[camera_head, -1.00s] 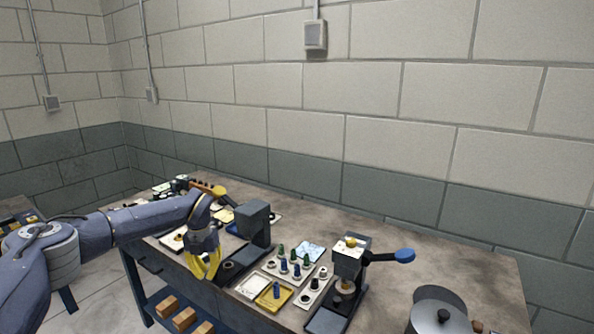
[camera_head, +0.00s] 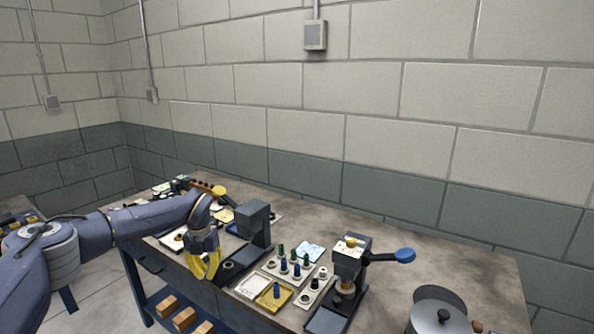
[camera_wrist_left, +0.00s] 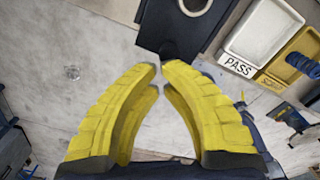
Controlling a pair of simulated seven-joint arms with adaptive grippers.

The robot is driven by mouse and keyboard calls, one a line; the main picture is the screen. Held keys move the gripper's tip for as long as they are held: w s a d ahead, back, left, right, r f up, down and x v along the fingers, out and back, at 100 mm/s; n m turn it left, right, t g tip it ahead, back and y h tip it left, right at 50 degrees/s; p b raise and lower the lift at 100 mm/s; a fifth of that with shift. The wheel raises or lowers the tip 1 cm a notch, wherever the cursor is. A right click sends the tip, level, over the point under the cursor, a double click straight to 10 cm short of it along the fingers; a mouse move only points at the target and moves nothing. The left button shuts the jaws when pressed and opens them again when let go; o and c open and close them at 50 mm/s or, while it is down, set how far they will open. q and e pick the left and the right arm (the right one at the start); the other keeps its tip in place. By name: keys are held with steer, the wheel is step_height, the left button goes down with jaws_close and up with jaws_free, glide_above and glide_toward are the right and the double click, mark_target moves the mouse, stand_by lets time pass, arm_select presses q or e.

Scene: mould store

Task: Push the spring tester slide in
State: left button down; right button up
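The spring tester (camera_head: 256,224) is a dark grey upright block near the front edge of the bench. Its dark slide (camera_head: 229,267), with a pale ring on it, sticks out toward the bench front. In the left wrist view the slide (camera_wrist_left: 165,30) is at the top, with part of the ring cut by the frame edge. My left gripper (camera_head: 207,277) has yellow fingers pointing down, beside the slide's outer end. In the left wrist view its fingertips (camera_wrist_left: 160,68) come together just below the slide's front edge; contact cannot be told. My right gripper is out of view.
Right of the tester are a white PASS tray (camera_wrist_left: 235,48), a yellow tray (camera_head: 263,303) and a rack of several blue and green pieces (camera_head: 283,268). A lever press (camera_head: 348,262) with a blue knob stands farther right. Wooden blocks (camera_head: 183,318) lie on the lower shelf.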

mark_target(225, 267)
arm_select(q)
steer(key=shift+w, duration=0.1)
steer(key=shift+w+d, duration=0.55)
steer(key=shift+w, duration=0.25)
steer(key=shift+w+d, duration=0.5)
steer(key=shift+w, duration=0.3)
steer(key=shift+w+d, duration=0.1)
steer(key=shift+w+d, duration=0.65)
steer(key=shift+w, duration=0.35)
steer(key=shift+w+d+r, duration=0.1)
steer(key=shift+w+r, duration=0.2)
steer(key=shift+r, duration=0.2)
steer(key=shift+d+r, duration=0.1)
steer(key=shift+r, duration=0.25)
